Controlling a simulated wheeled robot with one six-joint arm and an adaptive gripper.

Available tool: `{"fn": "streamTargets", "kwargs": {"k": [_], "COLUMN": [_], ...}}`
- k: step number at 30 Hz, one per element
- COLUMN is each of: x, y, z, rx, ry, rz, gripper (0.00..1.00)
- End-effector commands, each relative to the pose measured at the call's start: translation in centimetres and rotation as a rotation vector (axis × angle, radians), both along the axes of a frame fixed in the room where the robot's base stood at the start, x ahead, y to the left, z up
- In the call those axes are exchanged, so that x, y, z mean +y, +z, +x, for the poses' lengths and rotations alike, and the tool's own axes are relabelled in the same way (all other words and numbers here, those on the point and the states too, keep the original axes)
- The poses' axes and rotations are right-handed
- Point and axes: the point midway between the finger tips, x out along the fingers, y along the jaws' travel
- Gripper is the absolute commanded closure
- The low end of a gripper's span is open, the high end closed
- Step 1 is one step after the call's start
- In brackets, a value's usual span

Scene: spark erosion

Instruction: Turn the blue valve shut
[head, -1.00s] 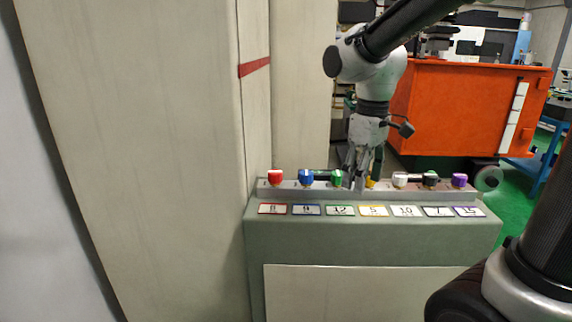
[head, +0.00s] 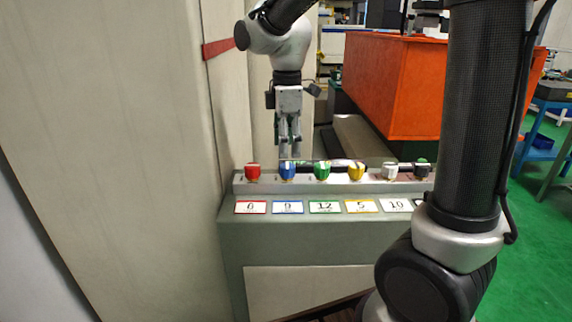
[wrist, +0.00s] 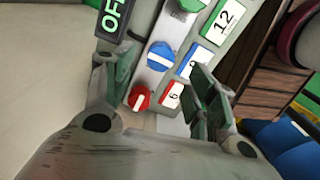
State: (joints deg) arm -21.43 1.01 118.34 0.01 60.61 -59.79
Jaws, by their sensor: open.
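The blue valve (head: 287,171) is a round knob with a white bar, second from the left in a row on a grey rail. In the wrist view the blue valve (wrist: 160,56) lies beyond my fingertips, with its white bar running across the knob. My gripper (head: 290,150) is above and close behind the blue valve in the head view. In the wrist view my gripper (wrist: 160,95) has its fingers spread apart with nothing between them but the panel beyond. The blue label 9 (head: 287,207) sits in front of the blue valve. I cannot tell whether the fingertips touch anything.
The red valve (head: 253,172) is left of the blue one. The green valve (head: 322,171), yellow valve (head: 356,172) and white valve (head: 390,171) are to its right. A pale wall (head: 130,150) stands close on the left. A dark OFF sign (wrist: 114,18) shows in the wrist view.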

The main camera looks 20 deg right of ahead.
Motion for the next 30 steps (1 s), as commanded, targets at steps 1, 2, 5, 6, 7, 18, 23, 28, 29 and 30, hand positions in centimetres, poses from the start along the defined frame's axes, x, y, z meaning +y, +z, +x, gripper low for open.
{"fn": "streamTargets", "kwargs": {"k": [1,2,5,6,7,18,23,28,29,30], "x": [0.0,0.0,0.0,0.0,0.0,0.0,0.0,0.0,0.0,0.0], "y": [-0.9,-1.5,-3.2,-3.9,-4.3,-6.3,-6.3,-6.3,-6.3,-6.3], "z": [-0.1,-0.1,-0.1,-0.1,-0.1,0.0,0.0,0.0,0.0,0.0], "rx": [0.005,0.004,0.004,0.004,0.005,0.001,0.001,0.001,0.001,0.001], "ry": [-0.001,-0.001,-0.002,-0.002,-0.002,-0.003,-0.003,-0.003,-0.003,-0.003], "rz": [-0.002,-0.001,-0.001,-0.001,-0.001,0.0,0.0,0.0,0.0,0.0], "gripper": [0.43,0.43,0.43,0.43,0.43,0.43,0.52,0.83,0.89,0.9]}}
